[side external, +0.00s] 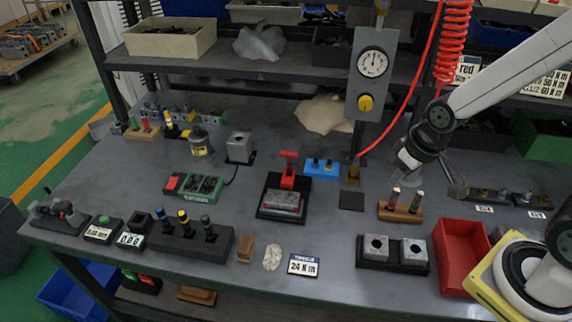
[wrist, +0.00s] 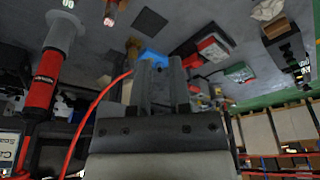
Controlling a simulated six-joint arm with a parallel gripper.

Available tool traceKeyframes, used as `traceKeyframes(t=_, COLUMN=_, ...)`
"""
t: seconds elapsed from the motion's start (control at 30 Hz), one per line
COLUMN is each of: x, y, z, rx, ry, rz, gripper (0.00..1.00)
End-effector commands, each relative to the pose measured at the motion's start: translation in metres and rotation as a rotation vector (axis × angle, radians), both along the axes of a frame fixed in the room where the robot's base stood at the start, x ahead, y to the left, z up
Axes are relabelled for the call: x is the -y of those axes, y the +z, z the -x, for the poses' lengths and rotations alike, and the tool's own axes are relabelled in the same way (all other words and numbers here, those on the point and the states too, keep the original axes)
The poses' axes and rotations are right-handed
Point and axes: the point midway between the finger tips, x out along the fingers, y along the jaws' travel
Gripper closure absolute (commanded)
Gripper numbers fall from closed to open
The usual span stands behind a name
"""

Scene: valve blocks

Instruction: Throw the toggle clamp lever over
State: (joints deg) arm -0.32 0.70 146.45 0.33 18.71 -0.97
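The toggle clamp (side external: 281,203) sits on a dark base plate near the middle of the bench, with a grey block on it. Its red lever (side external: 288,172) stands upright with a crosswise top. In the wrist view the clamp (wrist: 212,46) shows above and right of my fingers, with the red lever (wrist: 193,61) seen at an angle. My gripper (side external: 403,170) is in the air to the right of the clamp, well apart from it. In the wrist view the two fingers (wrist: 161,66) are spread with nothing between them.
A blue block (side external: 321,167) stands behind and right of the clamp. A gauge panel (side external: 371,75) on a post and a red hose (side external: 402,103) lie between clamp and arm. A wooden peg block (side external: 401,211) is below my gripper. A green-grey box (side external: 196,187) is left of the clamp.

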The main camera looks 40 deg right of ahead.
Motion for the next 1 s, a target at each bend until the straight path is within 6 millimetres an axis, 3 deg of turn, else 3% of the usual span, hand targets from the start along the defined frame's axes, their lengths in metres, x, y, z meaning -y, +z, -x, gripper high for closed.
traceKeyframes(t=0.07, x=-0.003, y=-0.002, z=-0.005, rx=0.015, ry=0.018, rz=0.000, gripper=1.00)
traceKeyframes(t=0.57, x=-0.035, y=-0.030, z=-0.066, rx=0.262, ry=0.281, rz=0.068, gripper=1.00)
traceKeyframes(t=1.0, x=-0.064, y=-0.056, z=-0.113, rx=0.517, ry=0.519, rz=0.243, gripper=1.00)
